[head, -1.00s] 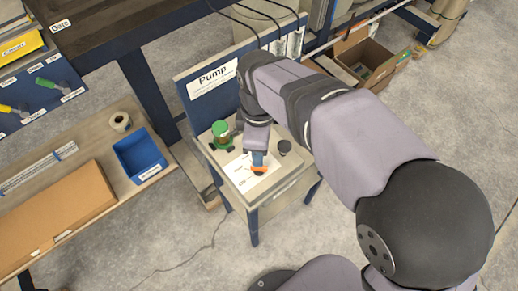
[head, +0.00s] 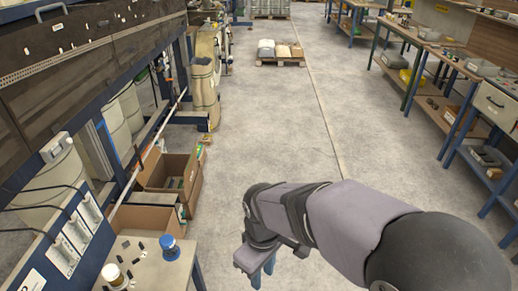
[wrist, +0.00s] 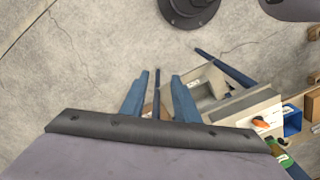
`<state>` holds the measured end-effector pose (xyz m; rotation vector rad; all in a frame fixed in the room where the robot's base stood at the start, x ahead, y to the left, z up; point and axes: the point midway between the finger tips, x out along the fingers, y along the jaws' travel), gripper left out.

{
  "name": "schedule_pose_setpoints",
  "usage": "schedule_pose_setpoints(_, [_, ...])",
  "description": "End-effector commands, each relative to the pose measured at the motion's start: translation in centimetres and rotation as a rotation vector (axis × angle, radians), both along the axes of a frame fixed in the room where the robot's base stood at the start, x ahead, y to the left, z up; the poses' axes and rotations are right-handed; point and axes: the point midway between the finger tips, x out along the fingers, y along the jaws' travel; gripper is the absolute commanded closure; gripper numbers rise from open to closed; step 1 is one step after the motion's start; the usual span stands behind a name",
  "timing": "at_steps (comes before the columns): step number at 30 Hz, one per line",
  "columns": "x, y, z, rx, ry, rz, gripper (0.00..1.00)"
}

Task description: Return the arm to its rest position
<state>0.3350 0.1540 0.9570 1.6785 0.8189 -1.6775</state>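My arm reaches across the lower right of the head view. My gripper (head: 262,272) hangs over bare floor, to the right of the small pump table (head: 185,268). In the wrist view its two blue fingers (wrist: 158,98) stand apart with nothing between them, so it is open and empty.
A blue-topped round item (head: 169,246) and a white jar (head: 113,276) stand on the pump table. Open cardboard boxes (head: 172,180) lie behind it. Workbenches (head: 440,75) line the right. A pallet (head: 280,60) lies far back. The middle floor is clear.

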Motion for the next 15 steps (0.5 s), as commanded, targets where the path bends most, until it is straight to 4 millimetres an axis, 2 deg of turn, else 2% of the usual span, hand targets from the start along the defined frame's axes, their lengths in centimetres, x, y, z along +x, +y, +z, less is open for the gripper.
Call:
schedule_pose_setpoints(1, [-0.1,-2.9,-0.1,0.0,0.0,-0.133,0.72])
schedule_pose_setpoints(3, [-0.7,-6.1,-0.5,0.0,0.0,-0.302,0.72])
schedule_pose_setpoints(6, [-1.9,-9.9,-1.0,0.0,0.0,-0.516,0.72])
schedule_pose_setpoints(10, [-3.7,-13.1,-1.6,0.001,0.0,-0.728,0.72])
schedule_pose_setpoints(15, [-5.1,-15.1,-2.0,0.0,0.0,-0.876,0.72])
